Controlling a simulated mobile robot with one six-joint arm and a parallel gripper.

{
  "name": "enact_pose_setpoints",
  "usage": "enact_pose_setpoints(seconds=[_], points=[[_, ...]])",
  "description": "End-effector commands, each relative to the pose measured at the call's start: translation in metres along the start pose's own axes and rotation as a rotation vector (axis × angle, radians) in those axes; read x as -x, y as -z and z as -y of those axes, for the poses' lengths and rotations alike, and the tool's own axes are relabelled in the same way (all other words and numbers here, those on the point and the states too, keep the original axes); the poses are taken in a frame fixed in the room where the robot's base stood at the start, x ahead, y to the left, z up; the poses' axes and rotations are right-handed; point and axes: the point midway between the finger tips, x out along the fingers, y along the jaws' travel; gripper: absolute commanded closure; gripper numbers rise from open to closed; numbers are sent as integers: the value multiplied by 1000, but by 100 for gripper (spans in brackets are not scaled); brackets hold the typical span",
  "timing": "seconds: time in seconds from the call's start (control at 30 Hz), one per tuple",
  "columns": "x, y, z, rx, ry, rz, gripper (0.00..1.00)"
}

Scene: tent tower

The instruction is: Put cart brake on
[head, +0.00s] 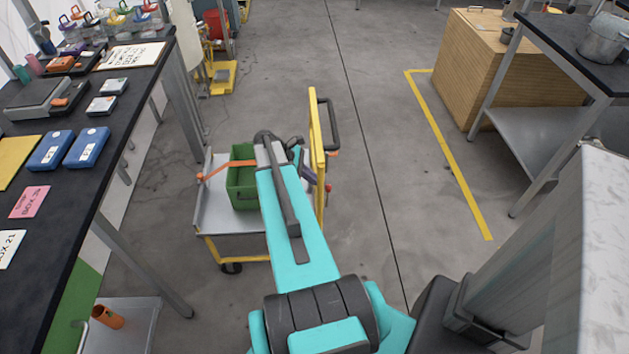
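The cart (225,216) has a grey deck, a yellow frame and a yellow upright (314,130) with a black push handle (331,125) at its right end. A small red knob (328,188) and an orange piece (333,153) show beside the upright; I cannot tell which part is the brake. An orange bar (215,173) juts out at the left. My turquoise arm reaches over the cart. My gripper (297,149) is beside the upright's left side, small and partly hidden by my arm; its fingers' opening and any contact are unclear.
A green crate (240,186) stands on the cart deck. A dark workbench (75,185) with boxes and cards runs along the left. A wooden crate (500,75) and another bench (570,45) stand at right. Floor between the cart and the yellow line (455,165) is clear.

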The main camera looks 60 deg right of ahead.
Motion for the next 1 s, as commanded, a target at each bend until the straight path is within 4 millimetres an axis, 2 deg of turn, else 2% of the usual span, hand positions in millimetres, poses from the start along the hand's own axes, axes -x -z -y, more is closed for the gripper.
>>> enact_pose_setpoints(seconds=[0.1, 0.3, 0.77, 1.0], points=[[-3, -12, -1, 1, 5, -45, 100], [-13, -22, -4, 4, 5, -54, 100], [-13, -21, -4, 5, 4, -53, 100], [0, -15, -3, 7, 3, -53, 100]])
